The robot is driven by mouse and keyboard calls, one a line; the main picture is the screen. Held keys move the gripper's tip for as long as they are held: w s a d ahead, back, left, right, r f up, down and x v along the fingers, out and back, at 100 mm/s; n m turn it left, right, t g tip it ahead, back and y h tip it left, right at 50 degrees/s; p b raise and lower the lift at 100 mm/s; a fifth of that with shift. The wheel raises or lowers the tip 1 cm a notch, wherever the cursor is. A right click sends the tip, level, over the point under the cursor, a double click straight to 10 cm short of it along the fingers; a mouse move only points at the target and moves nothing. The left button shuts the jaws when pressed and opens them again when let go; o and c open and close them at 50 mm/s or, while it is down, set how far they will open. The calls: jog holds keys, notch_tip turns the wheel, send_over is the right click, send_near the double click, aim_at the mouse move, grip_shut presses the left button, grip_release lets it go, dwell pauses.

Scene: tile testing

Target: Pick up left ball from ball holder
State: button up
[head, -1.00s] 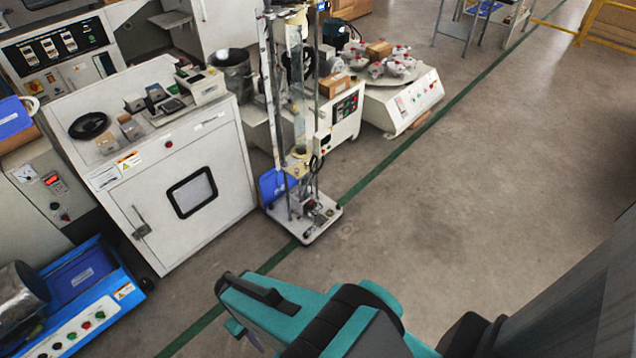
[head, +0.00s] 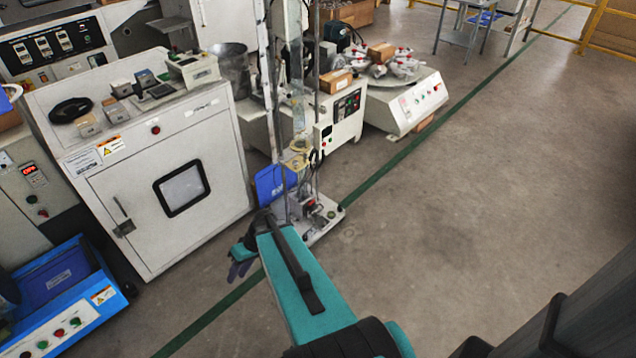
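My teal arm reaches up from the bottom of the head view. My gripper (head: 240,268) is at its far end, a small dark shape over the floor, in front of the tall test stand (head: 318,222). It is too small and partly hidden by my arm to tell whether it is open or shut. I cannot make out any ball or a ball holder for certain. The stand has upright rods, a clear tube, a yellowish fitting (head: 297,158) partway up and a white base partly covered by my arm. A blue panel (head: 273,184) is at its lower left.
A white cabinet (head: 225,160) with a small window stands left of the stand, with small devices on top. A blue machine (head: 118,300) is at the lower left. A white round-table machine (head: 425,98) stands behind right. Grey floor (head: 480,200) is open to the right.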

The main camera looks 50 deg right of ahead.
jog(key=w+d+r+t+b, duration=0.2)
jog(key=w+d+t+b, duration=0.3)
jog(key=d, duration=0.6)
jog(key=t+h+b, duration=0.6)
jog(key=t+b, duration=0.1)
jog(key=b, duration=0.8)
send_near(297, 164)
jog(key=shift+v, duration=0.75)
jog(key=shift+d, duration=0.1)
jog(key=shift+b+x, duration=0.7)
jog(key=shift+x, duration=4.3)
